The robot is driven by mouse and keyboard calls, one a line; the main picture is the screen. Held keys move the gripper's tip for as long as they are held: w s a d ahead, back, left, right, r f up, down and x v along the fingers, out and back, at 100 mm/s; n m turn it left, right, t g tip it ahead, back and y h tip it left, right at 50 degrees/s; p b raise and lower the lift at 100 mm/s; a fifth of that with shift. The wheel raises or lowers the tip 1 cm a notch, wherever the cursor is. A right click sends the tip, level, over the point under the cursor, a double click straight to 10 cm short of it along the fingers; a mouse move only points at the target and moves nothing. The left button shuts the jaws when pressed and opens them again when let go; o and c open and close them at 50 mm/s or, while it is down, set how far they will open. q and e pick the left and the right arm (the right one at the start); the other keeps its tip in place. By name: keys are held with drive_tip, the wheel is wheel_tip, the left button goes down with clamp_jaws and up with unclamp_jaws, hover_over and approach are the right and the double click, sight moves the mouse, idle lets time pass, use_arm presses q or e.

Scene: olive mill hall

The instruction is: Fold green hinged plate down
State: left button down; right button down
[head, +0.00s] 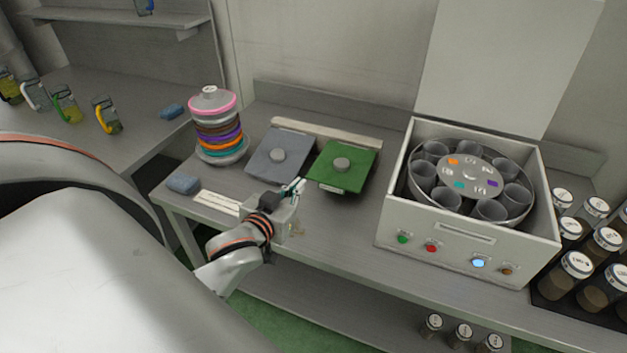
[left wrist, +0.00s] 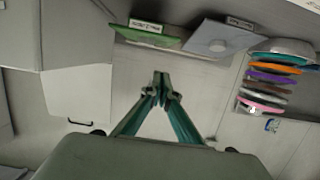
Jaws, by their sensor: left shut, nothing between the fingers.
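The green hinged plate (head: 345,172), with a round grey knob on its face, is on the bench right of a similar grey plate (head: 272,163). In the left wrist view the green plate (left wrist: 126,34) shows as a thin sloping strip with a label by it; its exact hinge angle is hard to tell. My left gripper (head: 298,184) is at the front left of the green plate, near its lower left corner, apart or only just beside it. Its fingertips (left wrist: 161,85) are together and empty. My right gripper is not in view.
An open white machine (head: 468,240) with a rotor of cups stands to the right, its lid raised. Stacked coloured discs (head: 218,130) and a blue sponge (head: 184,184) are at left. Dark jars (head: 577,272) stand at far right. Bare bench lies between green plate and machine.

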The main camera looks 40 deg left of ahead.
use_arm(q)
drive_tip(key=shift+w+r, duration=0.1)
drive_tip(key=shift+w, duration=0.05)
drive_tip(key=w+a+f, duration=0.2)
drive_tip(key=w+f, duration=0.4)
drive_tip(key=w, duration=0.3)
drive_tip(key=shift+w+a+f, duration=0.15)
drive_tip(key=shift+f, duration=0.05)
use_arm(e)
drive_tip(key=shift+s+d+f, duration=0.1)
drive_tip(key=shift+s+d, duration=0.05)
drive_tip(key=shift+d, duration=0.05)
